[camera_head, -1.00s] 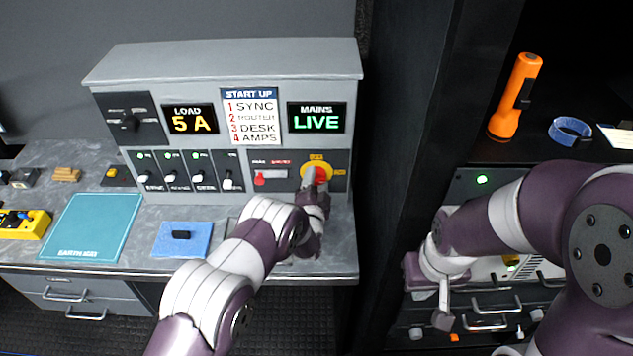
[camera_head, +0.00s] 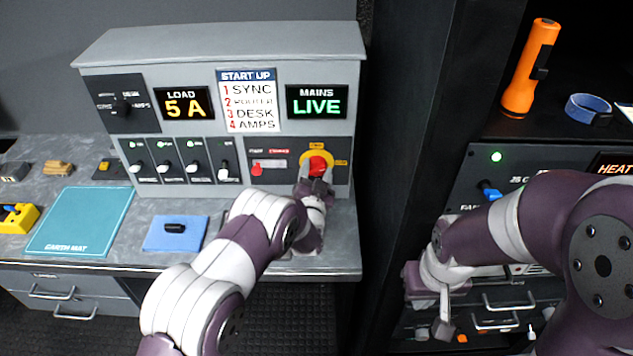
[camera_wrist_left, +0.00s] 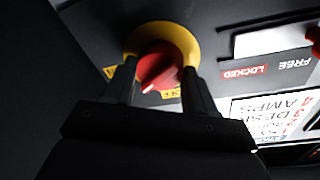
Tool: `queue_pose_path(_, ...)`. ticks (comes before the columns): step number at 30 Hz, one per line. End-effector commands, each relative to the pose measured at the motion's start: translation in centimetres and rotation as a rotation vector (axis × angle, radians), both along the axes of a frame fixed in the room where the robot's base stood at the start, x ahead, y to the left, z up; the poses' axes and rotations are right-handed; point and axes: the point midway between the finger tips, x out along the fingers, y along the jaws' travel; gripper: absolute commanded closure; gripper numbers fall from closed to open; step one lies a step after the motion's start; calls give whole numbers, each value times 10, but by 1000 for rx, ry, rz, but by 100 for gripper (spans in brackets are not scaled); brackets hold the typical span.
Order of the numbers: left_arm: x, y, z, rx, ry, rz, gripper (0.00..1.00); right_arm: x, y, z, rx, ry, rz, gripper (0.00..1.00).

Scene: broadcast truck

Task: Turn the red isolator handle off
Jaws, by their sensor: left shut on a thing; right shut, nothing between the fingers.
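The red isolator handle (camera_head: 318,166) sits on a round yellow plate (camera_head: 330,158) at the lower right of the grey panel. It also shows in the left wrist view (camera_wrist_left: 158,68), between my fingers, with the yellow plate (camera_wrist_left: 190,42) around it. My left gripper (camera_head: 316,172) is at the handle, its two fingers on either side, shut on it. The handle's underside is partly hidden by the fingers. The mains display (camera_head: 317,102) reads LIVE. My right gripper (camera_head: 443,325) is shut and empty, low in front of the rack at right.
A small red key-like part (camera_head: 256,168) sits left of the isolator, beside a FREE/LOCKED label. A row of switches (camera_head: 180,172) is further left. The desk holds a green mat (camera_head: 80,220) and a blue pad (camera_head: 176,233). An orange torch (camera_head: 530,68) stands on the right shelf.

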Motion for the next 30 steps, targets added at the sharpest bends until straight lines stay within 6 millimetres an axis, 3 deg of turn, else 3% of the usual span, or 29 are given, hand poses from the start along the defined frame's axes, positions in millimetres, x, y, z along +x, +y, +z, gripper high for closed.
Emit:
queue_pose_path(1, 0, 0, -8, -42, 1, -1, 75, 0, 0, -15, 0, 0, 0, 100)
queue_pose_path(3, 0, 0, -8, -109, 1, -1, 75, 0, 0, -24, 0, 0, 0, 100)
queue_pose_path(30, -1, 0, -8, -908, 2, -2, 75, 0, 0, -138, 0, 0, 0, 100)
